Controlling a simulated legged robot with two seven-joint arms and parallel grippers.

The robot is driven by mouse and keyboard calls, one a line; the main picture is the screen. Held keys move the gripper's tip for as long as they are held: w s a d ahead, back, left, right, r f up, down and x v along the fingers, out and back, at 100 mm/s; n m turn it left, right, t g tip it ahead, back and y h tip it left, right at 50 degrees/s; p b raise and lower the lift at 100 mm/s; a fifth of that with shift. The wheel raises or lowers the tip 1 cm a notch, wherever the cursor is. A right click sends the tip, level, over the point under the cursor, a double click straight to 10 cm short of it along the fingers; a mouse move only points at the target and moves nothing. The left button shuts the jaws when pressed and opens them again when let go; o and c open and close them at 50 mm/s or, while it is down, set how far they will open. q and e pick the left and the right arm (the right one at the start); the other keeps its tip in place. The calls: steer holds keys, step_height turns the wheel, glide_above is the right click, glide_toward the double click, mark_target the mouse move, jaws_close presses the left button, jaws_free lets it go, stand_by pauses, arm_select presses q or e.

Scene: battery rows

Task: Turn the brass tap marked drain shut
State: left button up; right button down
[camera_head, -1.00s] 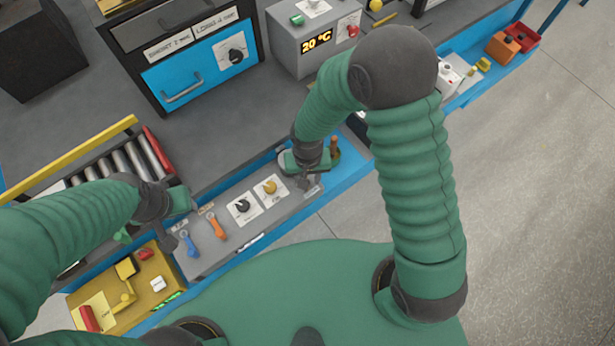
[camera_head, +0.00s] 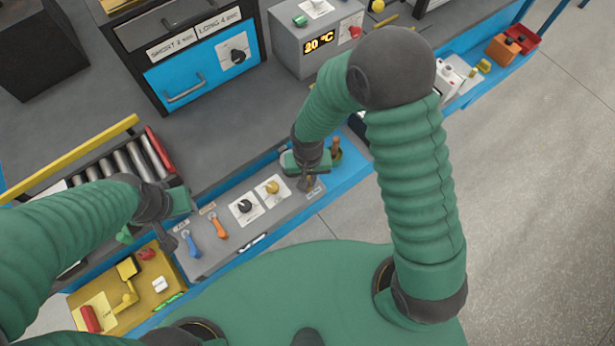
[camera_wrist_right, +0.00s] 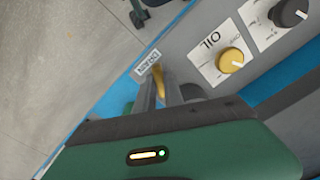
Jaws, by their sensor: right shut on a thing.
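The brass tap (camera_wrist_right: 159,80) shows in the right wrist view as a yellow handle beside the white DRAIN label (camera_wrist_right: 148,67). My right gripper (camera_wrist_right: 165,92) is shut on it, one finger on each side. The lower part of the tap is hidden by the fingers and the gripper body. In the head view my right gripper (camera_head: 306,184) is at the right end of the grey panel (camera_head: 215,257), and the tap is mostly hidden there. My left gripper (camera_head: 173,240) hangs at the panel's left end, near a blue lever; its finger gap is unclear.
Close by on the panel are a yellow OIL knob (camera_head: 272,187), a black knob (camera_head: 245,205), an orange lever (camera_head: 218,226) and the blue lever (camera_head: 190,243). A brown-handled thing (camera_head: 336,150) stands just behind my right gripper.

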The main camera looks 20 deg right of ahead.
steer(key=shift+m, duration=1.1)
steer(key=m, duration=0.2)
steer(key=shift+r+m+p, duration=0.1)
steer(key=shift+m+p, duration=0.2)
steer(key=shift+p, duration=0.1)
steer(key=m+p, duration=0.1)
steer(key=m, duration=0.2)
steer(key=shift+p, duration=0.3)
steer(key=shift+m+p, duration=0.85)
steer(key=shift+m, duration=1.05)
steer(key=shift+w, duration=0.1)
steer(key=c, duration=1.4)
jaws_free()
steer(key=shift+c, duration=0.2)
